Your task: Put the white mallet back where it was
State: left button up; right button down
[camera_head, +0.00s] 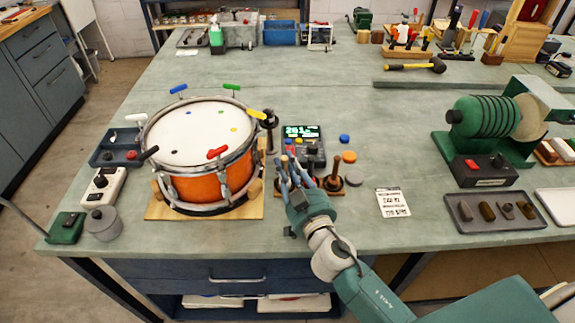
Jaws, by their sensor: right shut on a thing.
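My right gripper (298,178) reaches in from the bottom right and is just right of the drum's board. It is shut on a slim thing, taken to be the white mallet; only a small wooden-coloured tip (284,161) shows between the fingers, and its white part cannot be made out. A dark round stand (283,188) is partly hidden beside the gripper. Whether the held thing touches it, I cannot tell. To the right, a brown-headed mallet (336,168) stands upright in a similar stand. My left gripper is not in view.
An orange drum (207,184) with coloured handles around its rim stands left on a wooden board. A meter with a green display (302,132) is just behind the gripper. The bench's middle back is clear.

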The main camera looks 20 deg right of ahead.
jog(key=shift+f, duration=0.2)
jog(key=c, duration=1.6)
grip_release()
jog(key=shift+r, duration=0.1)
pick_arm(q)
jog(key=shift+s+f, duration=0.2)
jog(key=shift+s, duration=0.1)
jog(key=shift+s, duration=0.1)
pick_arm(e)
jog(key=shift+r, duration=0.1)
